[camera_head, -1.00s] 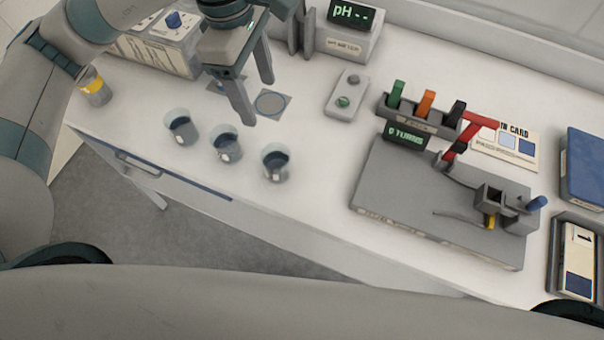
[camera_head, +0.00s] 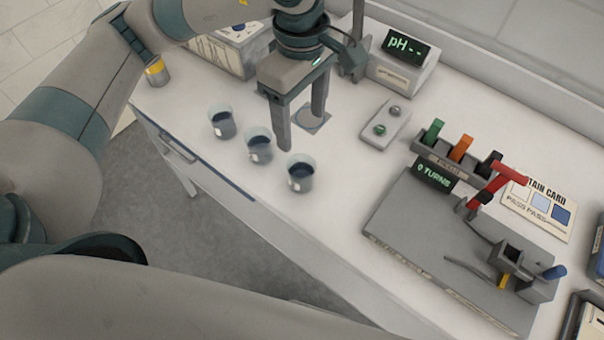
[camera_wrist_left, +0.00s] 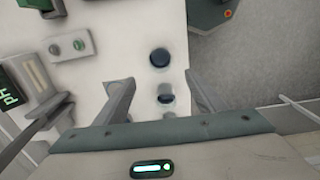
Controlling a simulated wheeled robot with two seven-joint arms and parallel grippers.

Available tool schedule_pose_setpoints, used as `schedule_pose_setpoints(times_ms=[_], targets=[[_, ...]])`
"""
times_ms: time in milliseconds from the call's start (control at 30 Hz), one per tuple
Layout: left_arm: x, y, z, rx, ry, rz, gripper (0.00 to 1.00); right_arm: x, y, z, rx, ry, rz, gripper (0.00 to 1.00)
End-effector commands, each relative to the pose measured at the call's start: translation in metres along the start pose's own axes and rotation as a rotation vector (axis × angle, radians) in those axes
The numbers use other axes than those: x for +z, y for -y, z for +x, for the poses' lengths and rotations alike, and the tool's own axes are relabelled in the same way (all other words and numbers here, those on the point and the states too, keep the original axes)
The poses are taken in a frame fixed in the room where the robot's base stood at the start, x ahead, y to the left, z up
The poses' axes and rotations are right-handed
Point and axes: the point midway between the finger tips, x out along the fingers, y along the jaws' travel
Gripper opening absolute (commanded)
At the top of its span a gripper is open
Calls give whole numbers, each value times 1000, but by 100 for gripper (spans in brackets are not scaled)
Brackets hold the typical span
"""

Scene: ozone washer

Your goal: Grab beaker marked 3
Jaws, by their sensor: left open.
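Three clear beakers with dark contents stand in a row near the bench's front edge in the head view: the left beaker (camera_head: 222,123), the middle beaker (camera_head: 259,147) and the right beaker (camera_head: 301,173). Their small white labels are too small to read. My left gripper (camera_head: 300,130) is open and empty, just behind the middle and right beakers, fingers pointing down. In the left wrist view, my left gripper's fingers (camera_wrist_left: 160,78) are apart; one beaker (camera_wrist_left: 160,59) lies beyond their tips and another (camera_wrist_left: 166,97) shows between them. My right gripper is not in view.
A yellow-banded jar (camera_head: 157,72) stands at the bench's left end. Behind are a pH meter (camera_head: 402,61) and a grey two-button box (camera_head: 385,128). A grey apparatus board (camera_head: 430,240) fills the right. The bench between it and the right beaker is clear.

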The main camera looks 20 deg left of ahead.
Motion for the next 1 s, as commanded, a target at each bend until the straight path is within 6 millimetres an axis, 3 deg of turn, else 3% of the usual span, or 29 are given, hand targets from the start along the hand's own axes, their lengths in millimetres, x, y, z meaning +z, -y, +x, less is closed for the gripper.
schedule_pose_setpoints(times_ms=[267,700,1000], targets=[[0,2,35,-7,0,-2,64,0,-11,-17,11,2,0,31],[0,1,105,-4,1,-1,64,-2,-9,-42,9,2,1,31],[0,0,114,0,0,-1,64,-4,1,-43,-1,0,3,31]])
